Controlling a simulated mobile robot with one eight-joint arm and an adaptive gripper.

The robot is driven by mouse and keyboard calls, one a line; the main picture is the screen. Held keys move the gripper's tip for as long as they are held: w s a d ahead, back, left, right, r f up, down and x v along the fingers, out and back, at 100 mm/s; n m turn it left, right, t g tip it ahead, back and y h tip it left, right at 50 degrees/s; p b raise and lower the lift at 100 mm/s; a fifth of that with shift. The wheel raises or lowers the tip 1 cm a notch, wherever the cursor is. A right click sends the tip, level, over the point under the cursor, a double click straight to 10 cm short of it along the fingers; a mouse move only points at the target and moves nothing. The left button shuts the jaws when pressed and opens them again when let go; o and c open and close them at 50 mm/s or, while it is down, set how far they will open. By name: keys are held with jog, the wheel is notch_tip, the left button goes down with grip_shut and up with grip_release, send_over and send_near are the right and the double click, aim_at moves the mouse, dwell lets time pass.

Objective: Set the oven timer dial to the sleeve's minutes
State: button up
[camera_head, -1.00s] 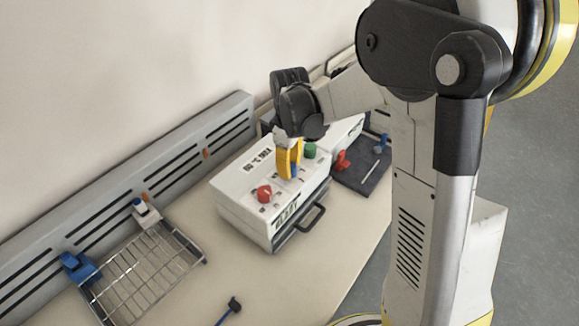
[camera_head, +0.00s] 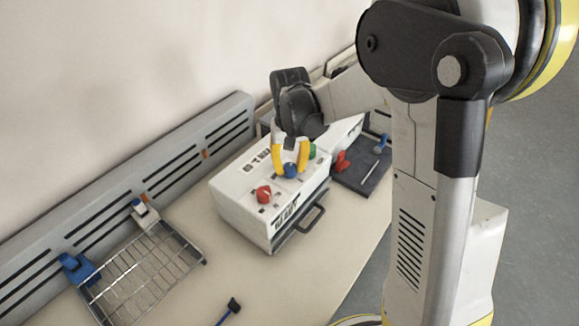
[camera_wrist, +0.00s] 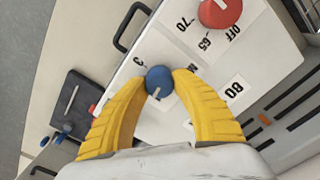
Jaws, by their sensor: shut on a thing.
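The oven (camera_head: 245,195) is a white box on the bench with several dials on its top. A blue dial (camera_head: 290,170) with a pale pointer line sits between the yellow fingers of my gripper (camera_head: 290,160). In the wrist view, my gripper (camera_wrist: 160,88) is shut on the blue dial (camera_wrist: 159,80), one fingertip on each side. A red dial (camera_head: 264,194) stands to the left of it; it also shows in the wrist view (camera_wrist: 220,10) near labels "OFF", "65" and "70". An "80" label lies near the right finger. I cannot see the sleeve.
A green dial (camera_head: 312,151) stands just behind my gripper. A dark tray (camera_head: 362,172) with red and blue items lies to the right. A wire rack (camera_head: 145,270) stands at the left. A black oven handle (camera_head: 312,219) sticks out at the front.

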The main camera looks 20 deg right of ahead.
aim_at(290, 165)
jog(key=m, duration=0.3)
jog(key=shift+m, duration=0.4)
jog(key=shift+d+m, duration=0.1)
jog(key=shift+m, duration=1.8)
jog(key=o, duration=1.2)
jog(key=shift+r, duration=0.1)
notch_tip(290, 165, up, 12)
jog(key=shift+f, duration=0.1)
